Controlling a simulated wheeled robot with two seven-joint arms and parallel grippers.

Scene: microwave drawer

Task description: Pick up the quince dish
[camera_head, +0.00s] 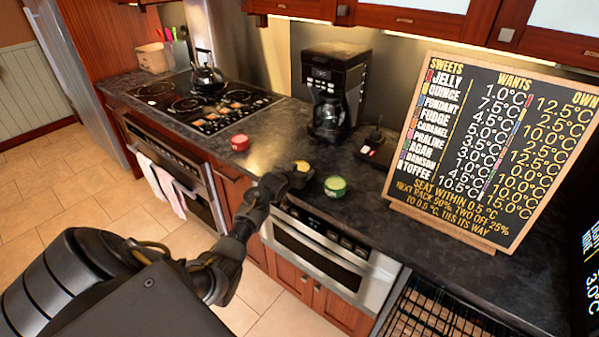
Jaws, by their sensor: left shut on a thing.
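A small yellow dish (302,166), which fits the yellowish mark that seems to sit beside QUINCE on the board, is at the dark counter near its front edge. My left gripper (297,174) is shut on this dish and hides part of it. I cannot tell whether the dish still touches the counter. A red dish (239,142) stands to the left, and a green dish (335,186) stands close by on the right. My right gripper is not in view.
A menu board (470,150) stands on the counter (370,205) at the right. A coffee maker (334,90) and a small black device (377,146) stand behind the dishes. A stove (205,100) with a kettle (207,78) is at the left. A microwave drawer (325,262) is below.

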